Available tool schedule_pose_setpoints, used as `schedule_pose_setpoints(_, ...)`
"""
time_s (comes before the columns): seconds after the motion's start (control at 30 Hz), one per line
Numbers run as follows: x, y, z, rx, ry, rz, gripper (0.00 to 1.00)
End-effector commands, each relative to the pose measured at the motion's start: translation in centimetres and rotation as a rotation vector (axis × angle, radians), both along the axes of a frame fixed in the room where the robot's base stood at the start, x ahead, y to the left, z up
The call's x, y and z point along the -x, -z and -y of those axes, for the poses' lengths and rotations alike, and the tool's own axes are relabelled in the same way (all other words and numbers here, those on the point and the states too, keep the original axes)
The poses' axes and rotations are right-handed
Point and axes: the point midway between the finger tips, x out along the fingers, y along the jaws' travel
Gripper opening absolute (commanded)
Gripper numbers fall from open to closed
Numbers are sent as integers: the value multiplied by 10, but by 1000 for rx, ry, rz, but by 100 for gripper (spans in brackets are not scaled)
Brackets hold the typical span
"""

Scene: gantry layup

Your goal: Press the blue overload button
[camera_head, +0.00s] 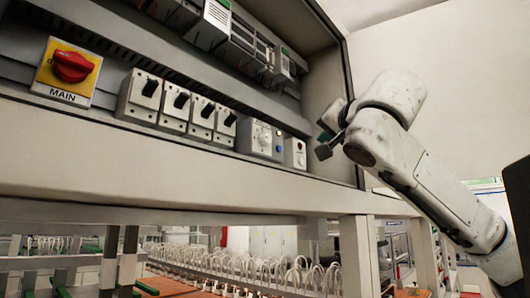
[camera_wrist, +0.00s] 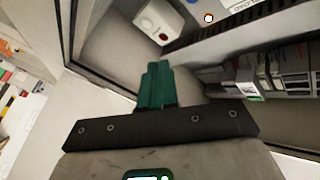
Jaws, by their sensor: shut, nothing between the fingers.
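A pale relay unit (camera_head: 262,138) with a round dial sits at the right end of the switch row in the head view. A small bluish spot (camera_head: 279,148) shows on its right part, too small to tell as a button for sure. My gripper (camera_head: 324,137) is to the right of it, apart from the panel, by the cabinet's right side. In the wrist view its green fingers (camera_wrist: 157,72) are shut together and empty. They point toward a white box (camera_wrist: 152,18) with a red button, which also shows in the head view (camera_head: 295,152). No blue button is clear in the wrist view.
A yellow plate with a red MAIN switch (camera_head: 70,68) and several black-lever breakers (camera_head: 172,105) line the panel to the left. Modules (camera_head: 235,35) are mounted above. The cabinet's right side wall (camera_head: 325,85) is close to my gripper. A ledge (camera_head: 180,165) runs below.

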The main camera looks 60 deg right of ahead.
Motion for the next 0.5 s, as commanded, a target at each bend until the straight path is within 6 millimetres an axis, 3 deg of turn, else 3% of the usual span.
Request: schedule_pose_setpoints(0.5,-8,-2,2,0,2,-2,0)
